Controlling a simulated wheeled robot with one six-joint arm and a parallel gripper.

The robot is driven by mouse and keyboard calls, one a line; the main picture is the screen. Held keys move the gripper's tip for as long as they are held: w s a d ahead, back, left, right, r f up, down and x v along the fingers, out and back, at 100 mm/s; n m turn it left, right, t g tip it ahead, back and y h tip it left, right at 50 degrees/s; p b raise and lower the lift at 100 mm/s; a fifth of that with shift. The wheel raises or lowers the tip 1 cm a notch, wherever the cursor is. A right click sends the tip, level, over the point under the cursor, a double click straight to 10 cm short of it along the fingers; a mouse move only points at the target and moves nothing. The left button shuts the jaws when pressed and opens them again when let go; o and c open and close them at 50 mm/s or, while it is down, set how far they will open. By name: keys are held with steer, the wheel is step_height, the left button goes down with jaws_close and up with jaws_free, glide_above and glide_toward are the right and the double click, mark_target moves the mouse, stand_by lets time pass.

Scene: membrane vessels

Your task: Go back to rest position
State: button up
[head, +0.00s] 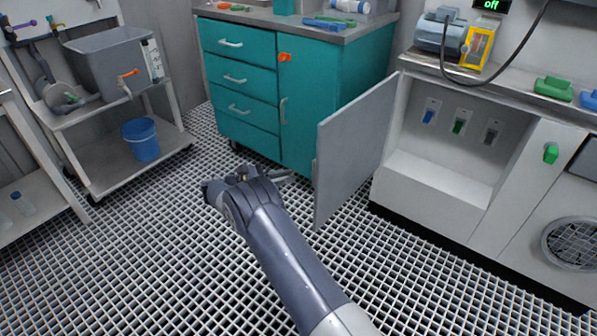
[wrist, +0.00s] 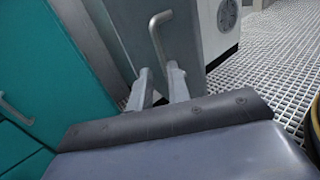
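My arm (head: 285,250) reaches forward low over the grated floor in the head view. My gripper (head: 284,176) is at its far end, between the teal cabinet and the open grey door. In the wrist view my gripper (wrist: 161,78) shows two grey fingers with a gap between them. A grey bar handle (wrist: 157,40) on the door (wrist: 200,32) is just beyond the fingertips. I cannot tell whether its lower end touches them. Nothing is visibly held.
The teal cabinet (head: 240,85) stands ahead, and the open grey door (head: 350,150) juts out right of my gripper. A white unit (head: 435,185) with an open bay stands at right. A cart (head: 125,180) with a blue bucket (head: 140,139) is at left. The floor at left is clear.

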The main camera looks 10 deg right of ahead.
steer(key=shift+a, duration=0.5)
steer(key=shift+d, duration=0.1)
steer(key=d, duration=0.3)
steer(key=d+b, duration=0.1)
steer(key=d, duration=0.2)
steer(key=d+b, duration=0.1)
steer(key=d, duration=0.2)
steer(key=shift+w+d+f, duration=0.1)
steer(key=shift+w+d, duration=0.2)
steer(key=shift+d, duration=0.45)
steer(key=shift+s, duration=0.1)
